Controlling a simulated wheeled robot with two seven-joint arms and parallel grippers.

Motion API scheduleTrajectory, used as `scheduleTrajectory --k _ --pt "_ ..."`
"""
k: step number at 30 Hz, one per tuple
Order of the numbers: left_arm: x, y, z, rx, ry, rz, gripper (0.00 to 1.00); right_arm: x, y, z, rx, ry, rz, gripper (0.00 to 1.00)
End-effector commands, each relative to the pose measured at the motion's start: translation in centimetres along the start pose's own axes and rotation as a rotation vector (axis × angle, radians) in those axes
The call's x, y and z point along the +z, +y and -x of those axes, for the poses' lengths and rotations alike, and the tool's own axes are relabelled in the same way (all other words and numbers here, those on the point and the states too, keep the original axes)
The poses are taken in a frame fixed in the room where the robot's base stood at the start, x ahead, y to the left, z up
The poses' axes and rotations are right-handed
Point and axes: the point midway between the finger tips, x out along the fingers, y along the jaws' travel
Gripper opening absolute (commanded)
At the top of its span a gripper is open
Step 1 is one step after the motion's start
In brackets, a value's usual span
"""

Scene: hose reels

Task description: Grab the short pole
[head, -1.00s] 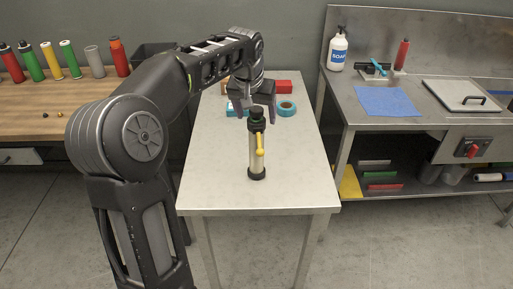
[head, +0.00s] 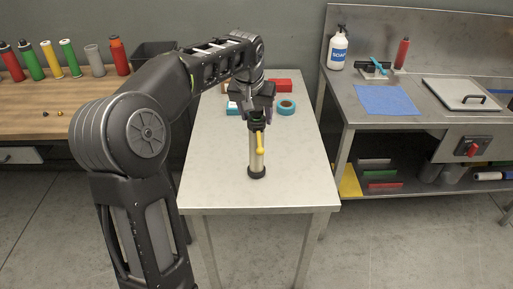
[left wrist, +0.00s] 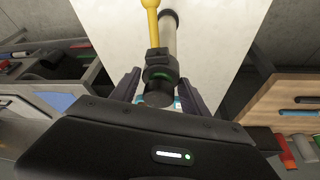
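The short pole (head: 256,158) stands upright on the steel table, a pale cylinder with black ends and a yellow lever on its side. In the left wrist view, the pole (left wrist: 170,38) runs up from the gripper with its black top end closest. My left gripper (head: 257,112) is at the top of the pole. In the left wrist view its two fingers (left wrist: 158,82) are spread, one on each side of the black top, with gaps visible. It is open and holds nothing. My right gripper is not in view.
The steel table (head: 215,170) is clear around the pole. Behind it lie a teal tape roll (head: 287,107) and a red box (head: 281,86). A workbench with several cans stands left; a sink counter (head: 345,105) with a soap bottle (head: 338,50) stands right.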

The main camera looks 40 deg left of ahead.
Motion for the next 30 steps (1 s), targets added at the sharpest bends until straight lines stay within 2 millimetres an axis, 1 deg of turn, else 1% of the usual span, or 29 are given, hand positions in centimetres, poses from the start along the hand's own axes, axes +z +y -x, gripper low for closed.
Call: scheduleTrajectory --k 1,2,19,30 --pt "0.00 0.00 0.00 0.000 0.000 0.000 0.49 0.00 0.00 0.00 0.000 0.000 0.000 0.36" --pt "0.00 0.00 0.00 0.000 0.000 0.000 0.46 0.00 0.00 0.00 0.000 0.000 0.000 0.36" --pt "0.00 -0.01 0.00 0.000 0.000 0.000 0.00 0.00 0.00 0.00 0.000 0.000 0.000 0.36" --pt "-0.07 -0.01 0.08 0.000 0.002 0.000 0.00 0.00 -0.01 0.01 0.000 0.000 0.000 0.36"
